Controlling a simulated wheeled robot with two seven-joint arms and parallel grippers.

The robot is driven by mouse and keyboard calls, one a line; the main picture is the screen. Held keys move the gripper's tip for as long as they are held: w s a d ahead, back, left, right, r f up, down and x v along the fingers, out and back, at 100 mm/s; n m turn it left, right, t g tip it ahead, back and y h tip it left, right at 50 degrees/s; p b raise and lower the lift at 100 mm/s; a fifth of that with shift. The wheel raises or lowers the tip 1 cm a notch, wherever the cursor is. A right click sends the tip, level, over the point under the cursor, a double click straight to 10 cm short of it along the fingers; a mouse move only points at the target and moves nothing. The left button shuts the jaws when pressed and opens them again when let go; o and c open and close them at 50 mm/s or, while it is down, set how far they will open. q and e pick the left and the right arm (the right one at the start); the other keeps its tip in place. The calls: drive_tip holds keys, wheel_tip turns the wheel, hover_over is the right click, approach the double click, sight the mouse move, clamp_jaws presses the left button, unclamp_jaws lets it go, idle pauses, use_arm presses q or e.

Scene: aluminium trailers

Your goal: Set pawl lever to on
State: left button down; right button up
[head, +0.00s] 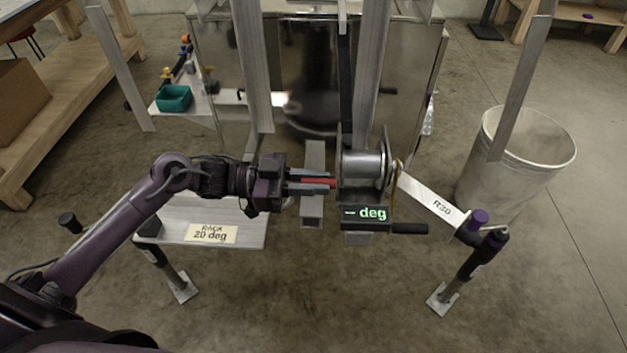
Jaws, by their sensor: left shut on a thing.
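The pawl lever appears to be the red piece (318,182) at the left side of the winch drum (362,166). My left gripper (312,183) reaches in from the left and is shut on this red lever. Its fingers cover part of the lever, so I cannot tell its exact setting. The winch sits on a metal post, with a dark strap running up from the drum. A small display reading "deg" (366,213) hangs just below the drum; its number is unreadable. My right gripper is not in view.
A silver arm marked "R30" (440,207) extends right from the winch. A grey bin (515,160) stands at right, a green tray (174,98) back left. Metal uprights rise behind the winch.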

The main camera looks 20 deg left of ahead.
use_arm(q)
drive_tip(key=w+a+r+n+p, duration=0.1)
drive_tip(key=w+a+n+p, duration=0.1)
drive_tip(key=w+n+p, duration=0.4)
drive_tip(key=shift+w+a+r+n, duration=0.4)
drive_tip(key=shift+w+n, duration=1.3)
drive_tip(key=shift+n, duration=0.9)
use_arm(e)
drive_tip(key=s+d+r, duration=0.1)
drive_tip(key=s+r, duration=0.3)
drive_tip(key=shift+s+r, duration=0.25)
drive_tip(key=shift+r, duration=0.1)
use_arm(q)
drive_tip(key=c, duration=1.3)
unclamp_jaws()
